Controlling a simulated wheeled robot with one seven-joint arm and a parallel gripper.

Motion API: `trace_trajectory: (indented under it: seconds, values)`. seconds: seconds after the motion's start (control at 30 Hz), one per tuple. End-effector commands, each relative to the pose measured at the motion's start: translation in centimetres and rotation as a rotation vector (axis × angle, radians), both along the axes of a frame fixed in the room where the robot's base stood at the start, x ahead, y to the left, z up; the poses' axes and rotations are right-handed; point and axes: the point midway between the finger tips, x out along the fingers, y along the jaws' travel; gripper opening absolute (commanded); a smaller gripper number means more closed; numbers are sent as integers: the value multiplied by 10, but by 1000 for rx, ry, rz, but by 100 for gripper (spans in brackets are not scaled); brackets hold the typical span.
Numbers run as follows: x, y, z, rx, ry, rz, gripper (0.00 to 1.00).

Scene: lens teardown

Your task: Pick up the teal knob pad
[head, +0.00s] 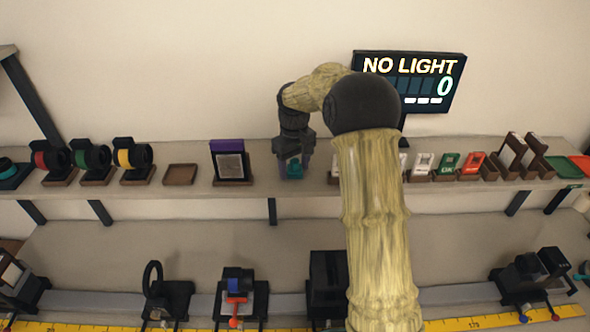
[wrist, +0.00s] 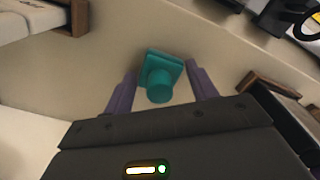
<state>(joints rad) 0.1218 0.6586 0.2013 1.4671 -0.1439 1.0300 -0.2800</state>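The teal knob pad (wrist: 163,72) is a square plate with a round knob facing my wrist camera. It lies between the two purple fingers of my gripper (wrist: 160,78) in the wrist view, with narrow gaps showing at the sides. In the head view, my gripper (head: 292,170) points down at the upper shelf, and the teal pad (head: 294,166) shows partly between its fingers. The fingers are apart, and I see no clear contact with the pad. The pad's underside is hidden.
The upper shelf (head: 250,200) holds a purple-topped framed plate (head: 230,162) just left of my gripper and an empty brown tray (head: 180,174) farther left. Small card holders stand to the right. A NO LIGHT screen (head: 410,80) stands behind. Bench fixtures line the lower shelf.

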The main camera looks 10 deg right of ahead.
Motion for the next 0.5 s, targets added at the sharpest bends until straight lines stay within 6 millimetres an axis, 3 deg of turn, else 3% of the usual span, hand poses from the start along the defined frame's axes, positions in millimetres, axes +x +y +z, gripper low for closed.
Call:
trace_trajectory:
  seconds: [0.03, 0.1, 0.5]
  values:
    - [0, 0, 0, 0, 0, 0, 45]
    - [0, 0, 0, 0, 0, 0, 35]
    - [1, 0, 10, 1, -4, 0, 34]
